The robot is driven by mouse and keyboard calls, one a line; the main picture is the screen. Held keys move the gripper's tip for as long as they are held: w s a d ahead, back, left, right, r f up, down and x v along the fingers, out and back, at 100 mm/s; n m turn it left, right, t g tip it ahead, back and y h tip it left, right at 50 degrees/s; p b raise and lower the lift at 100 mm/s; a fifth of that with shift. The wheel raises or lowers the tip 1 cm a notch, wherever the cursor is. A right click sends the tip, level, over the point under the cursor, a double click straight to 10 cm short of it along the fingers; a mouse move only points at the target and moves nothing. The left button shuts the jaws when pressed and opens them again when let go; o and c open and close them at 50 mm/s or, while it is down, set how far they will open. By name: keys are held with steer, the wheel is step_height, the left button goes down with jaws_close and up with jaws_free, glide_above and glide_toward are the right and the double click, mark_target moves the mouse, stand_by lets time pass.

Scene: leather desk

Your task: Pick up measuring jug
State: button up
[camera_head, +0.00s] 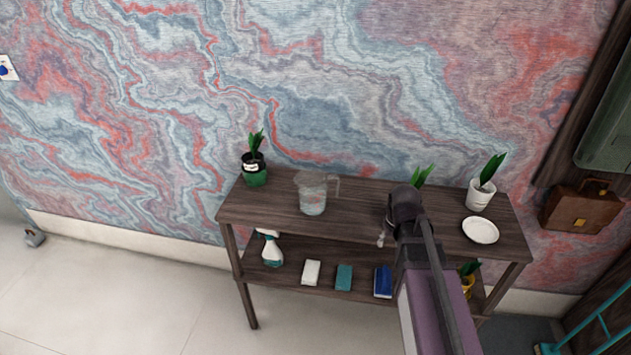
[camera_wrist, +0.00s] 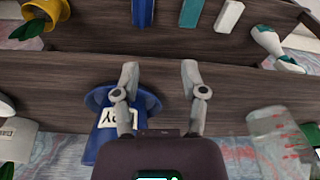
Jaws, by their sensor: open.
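The measuring jug (camera_head: 313,194) is clear, with a handle on its right side. It stands upright on the shelf unit's top, left of the middle, in the head view. In the wrist view the jug (camera_wrist: 280,140) is at the lower right, cut by the frame edge, with red marks on its side. My gripper (camera_wrist: 159,80) is open and empty, its two fingers apart. It is to the right of the jug in the head view, over the top board, and does not touch the jug. A blue pot with a label (camera_wrist: 110,125) is partly behind the left finger.
On the top board (camera_head: 260,205) stand a green potted plant (camera_head: 255,172), a white potted plant (camera_head: 482,192) and a white plate (camera_head: 480,230). The lower shelf holds a spray bottle (camera_head: 271,249) and several small boxes or books. The board between the jug and green pot is clear.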

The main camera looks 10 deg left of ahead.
mark_target(338, 188)
steer(key=w+a+r+n+t+y+p, duration=0.1)
steer(key=w+a+r+n+t+p, duration=0.1)
steer(key=w+a+r+p, duration=1)
step_height(338, 188, up, 4)
steer(key=shift+a+n+p, duration=0.3)
steer(key=shift+a+p, duration=0.35)
steer(key=shift+a, duration=0.55)
steer(key=shift+f, duration=0.1)
steer(key=b+x, duration=0.7)
steer(key=x, duration=0.1)
steer(key=shift+w+a+b, duration=0.1)
steer(key=shift+w+b, duration=0.05)
steer(key=shift+b, duration=0.25)
steer(key=shift+b+x, duration=2.55)
steer(key=shift+x, duration=0.25)
steer(key=shift+w+a, duration=0.1)
jaws_close()
